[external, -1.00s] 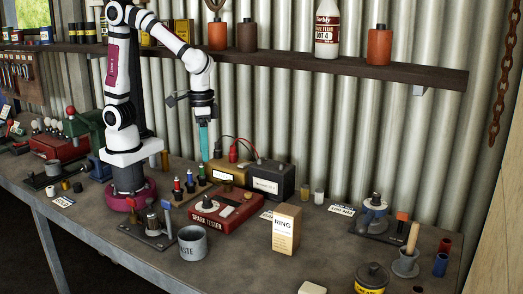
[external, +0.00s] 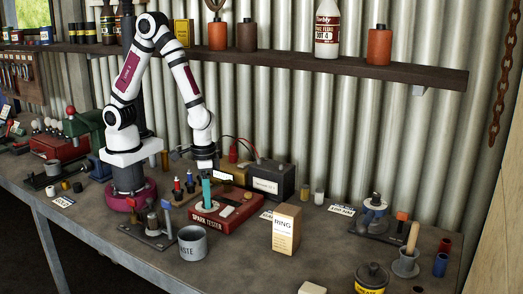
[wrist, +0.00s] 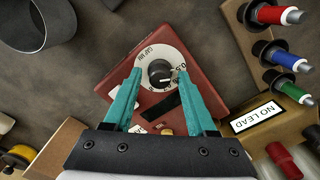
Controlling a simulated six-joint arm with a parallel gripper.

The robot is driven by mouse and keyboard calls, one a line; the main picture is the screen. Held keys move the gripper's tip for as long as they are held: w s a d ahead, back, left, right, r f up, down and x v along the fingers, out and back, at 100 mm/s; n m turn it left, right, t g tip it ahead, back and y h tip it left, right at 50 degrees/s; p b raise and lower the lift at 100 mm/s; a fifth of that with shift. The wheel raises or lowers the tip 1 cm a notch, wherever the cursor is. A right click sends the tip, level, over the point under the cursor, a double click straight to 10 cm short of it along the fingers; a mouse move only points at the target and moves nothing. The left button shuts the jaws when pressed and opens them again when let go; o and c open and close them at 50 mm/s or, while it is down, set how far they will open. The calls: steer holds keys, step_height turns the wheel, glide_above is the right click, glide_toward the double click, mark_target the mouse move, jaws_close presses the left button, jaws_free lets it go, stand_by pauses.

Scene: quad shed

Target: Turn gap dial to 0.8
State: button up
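The red spark tester (external: 228,217) sits on the bench in front of my arm and fills the middle of the wrist view. Its gap dial (wrist: 160,73) is a black knob on a white round scale plate (wrist: 150,50). A light pointer mark on the knob faces roughly right in the wrist view, but the scale numbers are too small to read surely. My gripper (wrist: 160,78) has its teal fingers apart, one on each side of the knob in the picture, with gaps showing.
A grey waste cup (external: 193,243) stands in front of the tester. A rack with blue, red and green-topped plugs (wrist: 285,55) is close beside it.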

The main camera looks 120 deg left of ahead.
jaws_close()
steer(key=shift+m, duration=0.3)
steer(key=m, duration=0.4)
steer(key=shift+m, duration=0.4)
steer(key=m, duration=1.1)
steer(key=shift+m, duration=0.4)
steer(key=m, duration=0.5)
steer(key=shift+m, duration=0.3)
